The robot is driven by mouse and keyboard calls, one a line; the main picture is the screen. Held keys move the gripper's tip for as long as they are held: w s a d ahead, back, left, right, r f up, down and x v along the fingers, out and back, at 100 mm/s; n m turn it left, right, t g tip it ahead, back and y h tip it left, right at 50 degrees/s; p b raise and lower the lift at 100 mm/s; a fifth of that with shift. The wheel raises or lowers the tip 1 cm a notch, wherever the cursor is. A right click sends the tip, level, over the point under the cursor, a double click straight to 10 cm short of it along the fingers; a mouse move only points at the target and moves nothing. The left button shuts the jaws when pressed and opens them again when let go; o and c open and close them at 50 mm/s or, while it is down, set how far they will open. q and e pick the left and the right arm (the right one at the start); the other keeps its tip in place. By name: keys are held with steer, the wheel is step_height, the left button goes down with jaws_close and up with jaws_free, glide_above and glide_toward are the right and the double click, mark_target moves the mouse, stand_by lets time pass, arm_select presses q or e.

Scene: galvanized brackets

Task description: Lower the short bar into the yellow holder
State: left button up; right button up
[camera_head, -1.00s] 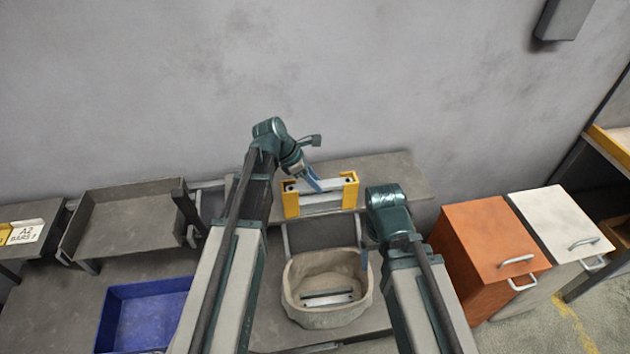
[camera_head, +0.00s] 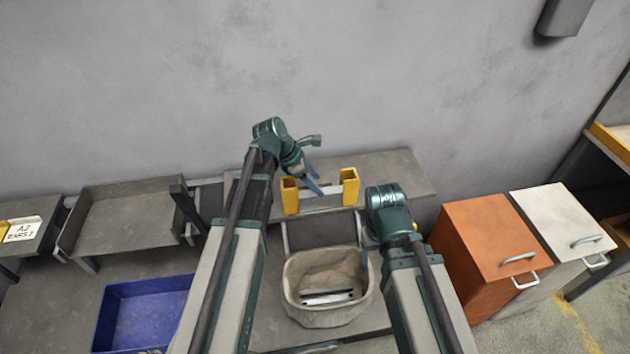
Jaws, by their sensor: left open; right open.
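The yellow holder (camera_head: 290,198) stands on the back shelf as two upright yellow posts. A pale strip (camera_head: 325,202) shows low between them; I cannot tell whether it is the short bar or part of the holder. My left gripper (camera_head: 314,184) is open, its blue fingers pointing down just above and in front of the gap between the posts. It partly hides that gap. Narrow bars (camera_head: 328,298), pale and dark, lie in the beige bin (camera_head: 325,316) in front. My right gripper (camera_head: 365,262) is open, with a blue finger showing at the bin's right rim; my arm hides the rest.
A blue tray (camera_head: 145,312) and a grey metal tray (camera_head: 125,222) are at the left. An orange cabinet (camera_head: 485,235) and a white one (camera_head: 555,220) stand at the right. The shelf (camera_head: 395,170) is clear right of the holder.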

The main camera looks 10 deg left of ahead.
arm_select(q)
steer(key=p+v, duration=1.2)
steer(key=v, duration=0.1)
steer(key=shift+r, duration=0.4)
stand_by(0.4)
steer(key=s+d+f+m+g+y+b, duration=0.1)
steer(key=s+d+f+m+y, duration=0.1)
steer(key=s+d+m, duration=0.5)
steer(key=s+d+f+m+g+y, duration=0.1)
steer(key=s+d+m+y, duration=0.3)
steer(key=m, duration=1.5)
steer(key=shift+s+d+f+g+y+b, duration=0.35)
steer(key=shift+s+d+f, duration=0.45)
steer(key=shift+s+d, duration=1.7)
steer(key=shift+s+a, duration=0.8)
steer(key=shift+a, duration=0.05)
